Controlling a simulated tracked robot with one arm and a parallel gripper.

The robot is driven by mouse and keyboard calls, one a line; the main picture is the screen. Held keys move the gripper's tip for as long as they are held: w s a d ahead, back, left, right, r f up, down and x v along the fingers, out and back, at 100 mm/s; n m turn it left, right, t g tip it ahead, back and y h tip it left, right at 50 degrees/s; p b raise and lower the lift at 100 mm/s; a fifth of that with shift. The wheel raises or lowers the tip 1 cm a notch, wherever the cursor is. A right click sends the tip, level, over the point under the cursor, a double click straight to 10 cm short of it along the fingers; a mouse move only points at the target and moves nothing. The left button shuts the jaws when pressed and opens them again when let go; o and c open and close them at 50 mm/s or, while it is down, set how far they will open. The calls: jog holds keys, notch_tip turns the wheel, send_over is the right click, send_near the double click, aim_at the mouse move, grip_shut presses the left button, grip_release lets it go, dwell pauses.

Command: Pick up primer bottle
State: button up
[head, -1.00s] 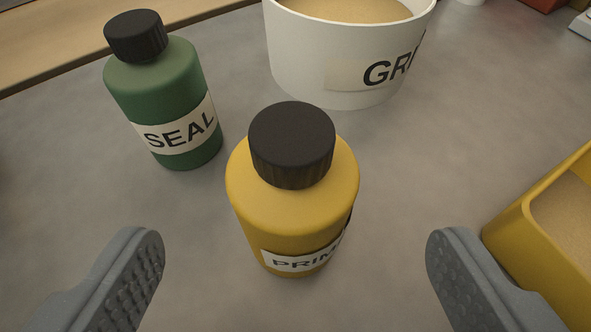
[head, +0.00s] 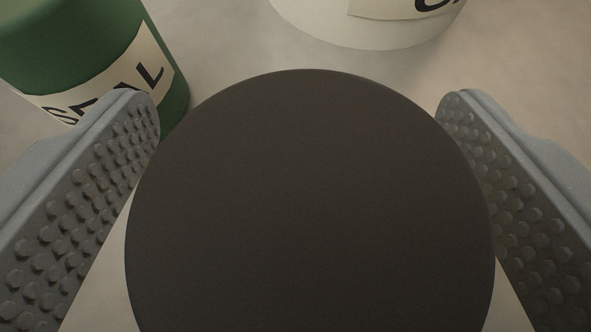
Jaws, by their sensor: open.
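The primer bottle's black cap (head: 310,210) fills the middle of the head view, seen from above and very close. The yellow body and its label are hidden beneath the cap. My gripper (head: 302,115) is open, with one grey studded finger on each side of the cap. The fingers lie close to the cap's edges in the picture; I cannot tell whether they touch the bottle.
The green SEAL bottle (head: 85,45) stands close by at the upper left, partly behind my left finger. A white tub (head: 350,25) stands at the top. Bare grey surface (head: 225,35) shows between them and at the upper right.

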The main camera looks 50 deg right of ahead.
jog(key=c, duration=1.2)
jog(key=shift+c, duration=0.2)
